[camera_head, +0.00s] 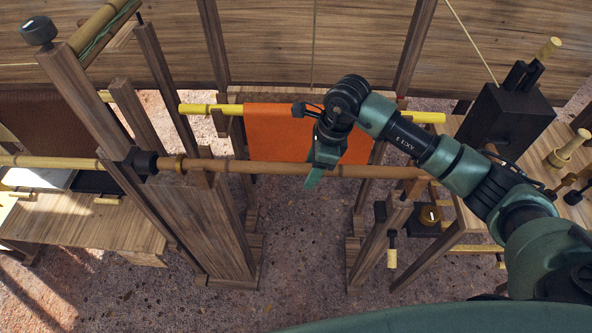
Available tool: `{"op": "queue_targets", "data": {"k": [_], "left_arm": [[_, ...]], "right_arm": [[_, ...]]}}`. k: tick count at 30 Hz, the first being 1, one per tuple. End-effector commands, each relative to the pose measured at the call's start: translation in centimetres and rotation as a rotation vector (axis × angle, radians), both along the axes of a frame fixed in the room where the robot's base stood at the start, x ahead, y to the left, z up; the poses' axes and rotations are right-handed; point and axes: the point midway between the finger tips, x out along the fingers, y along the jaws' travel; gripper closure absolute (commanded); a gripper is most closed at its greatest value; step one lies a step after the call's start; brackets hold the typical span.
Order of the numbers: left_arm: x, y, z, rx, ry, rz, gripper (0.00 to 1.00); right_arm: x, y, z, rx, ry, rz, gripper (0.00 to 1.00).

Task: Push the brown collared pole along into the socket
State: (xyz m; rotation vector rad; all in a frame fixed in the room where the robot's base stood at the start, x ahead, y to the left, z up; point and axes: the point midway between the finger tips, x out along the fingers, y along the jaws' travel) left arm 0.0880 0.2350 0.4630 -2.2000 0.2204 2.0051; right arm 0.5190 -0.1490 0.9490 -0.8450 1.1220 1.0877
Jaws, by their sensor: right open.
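The brown collared pole (265,168) lies roughly level across the middle of the view, on wooden upright stands. Its ring-like collar (180,164) is near its left end. That end meets a black socket-like block (143,161) on a slanted wooden post; how deep it sits inside cannot be told. A pale yellow pole (50,162) comes to the same block from the left. My right gripper (314,180) is open, pointing down at the pole's middle right and covering a short stretch of it. Whether it touches the pole cannot be told. My left gripper is not in view.
An orange cloth (270,135) hangs over a yellow pole (425,117) behind the brown one. A black box (505,120) stands at right. A wooden bench (85,225) is at left. Bare ground (310,240) lies between the stands.

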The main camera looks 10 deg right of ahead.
Motion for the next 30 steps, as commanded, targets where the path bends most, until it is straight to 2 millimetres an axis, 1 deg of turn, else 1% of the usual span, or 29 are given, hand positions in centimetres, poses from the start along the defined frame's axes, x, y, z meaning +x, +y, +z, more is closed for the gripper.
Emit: {"op": "queue_targets", "data": {"k": [3,4,5,6,9,14,30], "left_arm": [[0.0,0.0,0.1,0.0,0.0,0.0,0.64],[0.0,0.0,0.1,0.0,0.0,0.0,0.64],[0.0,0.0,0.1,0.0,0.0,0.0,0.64],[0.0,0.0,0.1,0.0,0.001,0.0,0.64],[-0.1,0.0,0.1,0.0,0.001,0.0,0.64],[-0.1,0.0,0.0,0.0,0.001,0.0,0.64],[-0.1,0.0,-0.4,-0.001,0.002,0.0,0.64]], "right_arm": [[0.0,0.0,0.1,0.0,0.0,0.0,0.51],[0.0,0.0,0.1,0.0,0.0,0.0,0.56],[0.0,0.0,0.1,0.0,0.0,0.0,0.65],[0.0,0.0,0.1,0.0,0.0,0.0,0.76],[0.0,0.0,0.1,0.0,0.0,0.0,1.0],[0.0,0.1,0.1,0.002,-0.001,0.0,1.0],[0.4,1.4,0.1,0.003,-0.001,-0.001,1.0]]}}
